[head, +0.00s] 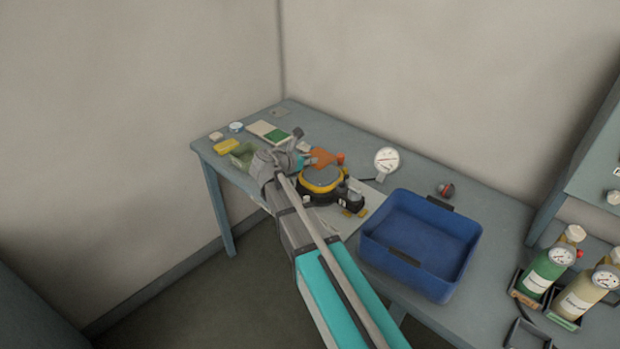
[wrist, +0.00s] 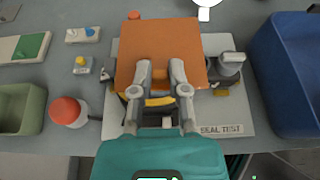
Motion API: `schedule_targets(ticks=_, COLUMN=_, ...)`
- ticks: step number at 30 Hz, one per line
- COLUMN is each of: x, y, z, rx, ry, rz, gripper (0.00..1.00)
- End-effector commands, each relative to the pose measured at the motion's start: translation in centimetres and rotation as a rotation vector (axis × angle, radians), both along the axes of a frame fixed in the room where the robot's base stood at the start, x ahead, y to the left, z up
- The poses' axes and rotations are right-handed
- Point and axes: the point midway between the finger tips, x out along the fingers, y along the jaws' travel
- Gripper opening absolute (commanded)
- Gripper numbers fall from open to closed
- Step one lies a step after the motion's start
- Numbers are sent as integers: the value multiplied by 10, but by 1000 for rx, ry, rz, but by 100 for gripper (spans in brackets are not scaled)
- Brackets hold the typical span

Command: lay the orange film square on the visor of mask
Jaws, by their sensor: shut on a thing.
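The orange film square (wrist: 160,38) is in my gripper (wrist: 161,75). The two fingers are shut on a small orange tab on the square. In the wrist view the square covers most of the mask, whose yellow rim (wrist: 158,101) shows below it. In the head view the mask (head: 321,179) lies on the table with a dark grey visor inside a yellow ring. The orange square (head: 323,156) shows there beyond the visor, at the tip of my gripper (head: 304,161). I cannot tell whether the square touches the mask.
The mask is on a pale sheet marked SEAL TEST (wrist: 221,129). A blue bin (head: 380,262) stands to its right and a green bin (wrist: 20,108) to its left. A red-domed item (wrist: 67,110) is close on the left.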

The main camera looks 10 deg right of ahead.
Motion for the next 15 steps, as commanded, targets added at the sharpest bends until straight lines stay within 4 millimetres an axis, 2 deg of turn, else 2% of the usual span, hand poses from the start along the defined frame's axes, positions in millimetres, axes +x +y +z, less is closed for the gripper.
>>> schedule_targets(ticks=1, x=4, y=-1, z=-11, rx=0, ry=0, rz=0, gripper=2)
schedule_targets(ticks=6, x=16, y=-8, z=-27, rx=0, ry=0, rz=0, gripper=2)
schedule_targets(ticks=15, x=31, y=-15, z=-47, rx=0, ry=0, rz=1, gripper=2)
